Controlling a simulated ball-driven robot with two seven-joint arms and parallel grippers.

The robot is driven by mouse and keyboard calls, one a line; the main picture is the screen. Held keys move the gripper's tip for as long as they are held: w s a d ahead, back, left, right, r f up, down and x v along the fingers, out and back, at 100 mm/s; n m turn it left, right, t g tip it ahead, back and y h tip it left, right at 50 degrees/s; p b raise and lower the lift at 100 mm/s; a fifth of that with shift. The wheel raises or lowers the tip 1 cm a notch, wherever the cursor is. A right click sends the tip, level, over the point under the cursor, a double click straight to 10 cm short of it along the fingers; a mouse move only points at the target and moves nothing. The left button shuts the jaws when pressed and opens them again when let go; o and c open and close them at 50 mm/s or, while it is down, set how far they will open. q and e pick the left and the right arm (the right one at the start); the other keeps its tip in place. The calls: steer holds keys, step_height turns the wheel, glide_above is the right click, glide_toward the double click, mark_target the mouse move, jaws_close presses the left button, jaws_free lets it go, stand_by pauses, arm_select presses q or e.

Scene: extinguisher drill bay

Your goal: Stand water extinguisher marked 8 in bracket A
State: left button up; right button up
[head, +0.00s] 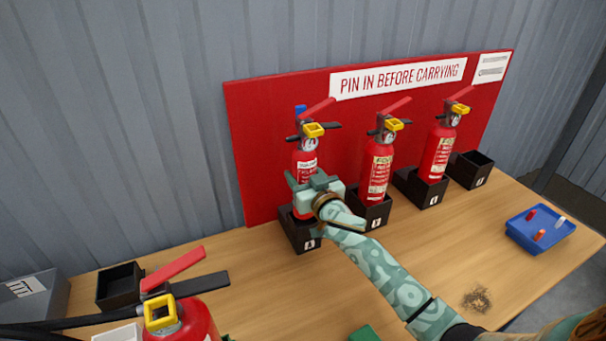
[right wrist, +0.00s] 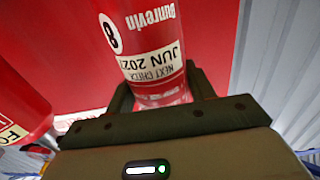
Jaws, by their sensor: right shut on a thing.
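The red water extinguisher marked 8 (head: 306,161) stands upright at the left end of the row, with a yellow piece and black and red levers on top. Its circled 8 shows in the right wrist view (right wrist: 111,34). My right gripper (head: 315,186) is shut around its body. The black bracket (head: 303,239) at the left end, whose small label looks like A, is directly below. The extinguisher's lower end appears to be inside its rim; my gripper partly hides this, so I cannot tell whether it rests on the bottom. My left gripper is not in view.
Two other extinguishers (head: 377,170) (head: 437,152) stand in brackets to the right; an empty bracket (head: 472,169) ends the row. Another extinguisher (head: 184,322) is in the left foreground, near an empty black box (head: 119,286). A blue tray (head: 541,229) holds small pieces.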

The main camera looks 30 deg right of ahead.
steer(key=shift+s+r+p, duration=0.1)
steer(key=shift+r+p, duration=0.2)
steer(key=shift+p, duration=0.2)
stand_by(1.1)
steer(key=shift+f, duration=0.25)
stand_by(0.4)
steer(key=shift+f+b, duration=0.55)
steer(key=shift+f, duration=0.3)
stand_by(0.3)
steer(key=shift+f+b, duration=0.65)
steer(key=shift+f, duration=0.3)
stand_by(0.3)
steer(key=shift+f+b, duration=0.55)
steer(key=shift+f, duration=0.15)
